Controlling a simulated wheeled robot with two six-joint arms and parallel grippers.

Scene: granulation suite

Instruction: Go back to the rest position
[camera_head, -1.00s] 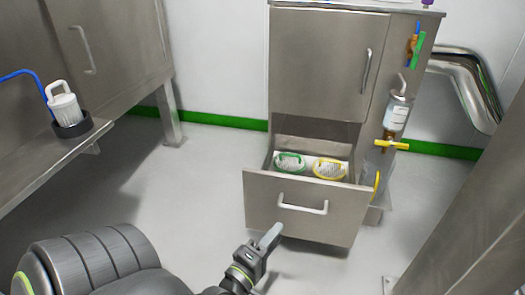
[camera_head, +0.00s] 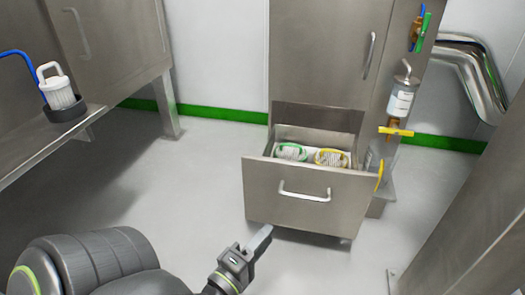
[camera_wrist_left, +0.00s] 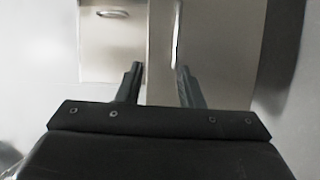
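My left gripper (camera_head: 262,238) is low in the head view, in front of the open drawer (camera_head: 262,200) and apart from its handle (camera_head: 305,196). In the left wrist view the two fingers of the left gripper (camera_wrist_left: 160,75) stand apart with nothing between them. My right gripper is in neither view.
The drawer of the steel cabinet (camera_head: 318,60) stands open and holds a green-rimmed item (camera_head: 291,152) and a yellow-rimmed item (camera_head: 331,158). A bench (camera_head: 40,150) at left carries a white filter-like cartridge (camera_head: 59,93) in a dark base. Floor (camera_head: 190,215) between them is clear.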

